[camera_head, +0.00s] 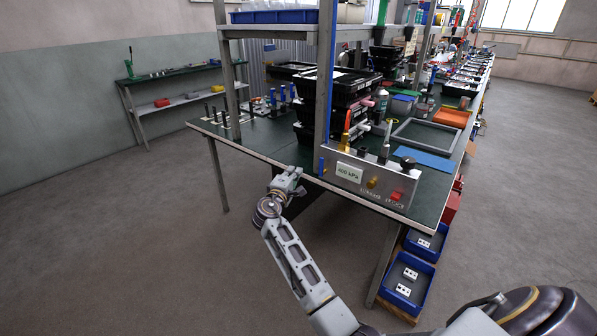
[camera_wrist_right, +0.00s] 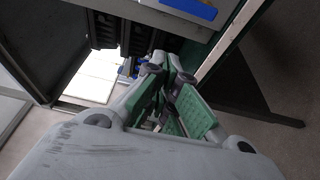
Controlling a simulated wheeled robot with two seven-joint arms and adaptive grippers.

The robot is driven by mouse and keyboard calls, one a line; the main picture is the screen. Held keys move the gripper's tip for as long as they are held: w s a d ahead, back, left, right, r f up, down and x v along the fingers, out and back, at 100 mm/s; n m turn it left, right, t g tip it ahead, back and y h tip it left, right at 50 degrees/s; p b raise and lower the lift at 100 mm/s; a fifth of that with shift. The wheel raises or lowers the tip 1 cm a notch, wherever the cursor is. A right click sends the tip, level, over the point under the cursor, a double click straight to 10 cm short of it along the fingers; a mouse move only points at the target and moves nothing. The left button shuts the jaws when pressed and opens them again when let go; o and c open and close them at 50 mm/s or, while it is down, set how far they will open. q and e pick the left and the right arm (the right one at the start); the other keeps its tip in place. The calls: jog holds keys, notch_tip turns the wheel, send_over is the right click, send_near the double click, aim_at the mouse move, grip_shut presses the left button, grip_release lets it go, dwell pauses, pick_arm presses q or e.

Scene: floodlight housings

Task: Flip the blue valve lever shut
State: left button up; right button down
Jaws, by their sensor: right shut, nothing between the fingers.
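My right gripper (camera_head: 288,183) reaches up from the bottom of the head view to the table's near edge, left of the grey control panel (camera_head: 369,182). Its fingers with green pads fill the middle of the right wrist view (camera_wrist_right: 165,85); they are shut and hold nothing. A blue upright strip (camera_head: 322,160) shows at the panel's left end, by the shelf post. A small blue piece (camera_wrist_right: 205,4) shows on a grey part at the top of the wrist view. I cannot tell which blue part is the valve lever, or its position. My left gripper is out of view.
The panel carries a 600 kPa label (camera_head: 349,173), a red switch (camera_head: 396,196) and a black knob (camera_head: 407,163). Black crates (camera_head: 345,95) are stacked behind it. Blue bins (camera_head: 408,280) stand below the table's right side. The floor at left is clear.

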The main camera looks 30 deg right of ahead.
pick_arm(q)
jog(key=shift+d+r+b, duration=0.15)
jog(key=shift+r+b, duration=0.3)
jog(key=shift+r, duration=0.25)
pick_arm(e)
jog(key=w+d, duration=0.2)
jog(key=d, duration=0.6)
jog(key=shift+w+d, duration=0.25)
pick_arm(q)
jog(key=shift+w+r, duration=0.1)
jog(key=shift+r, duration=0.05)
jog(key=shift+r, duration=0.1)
pick_arm(e)
jog(key=shift+d, duration=0.1)
dwell(0.3)
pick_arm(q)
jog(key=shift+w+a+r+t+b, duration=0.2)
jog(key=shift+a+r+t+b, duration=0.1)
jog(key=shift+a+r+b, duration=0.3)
pick_arm(e)
jog(key=shift+s+m, duration=0.1)
jog(key=shift+m, duration=0.2)
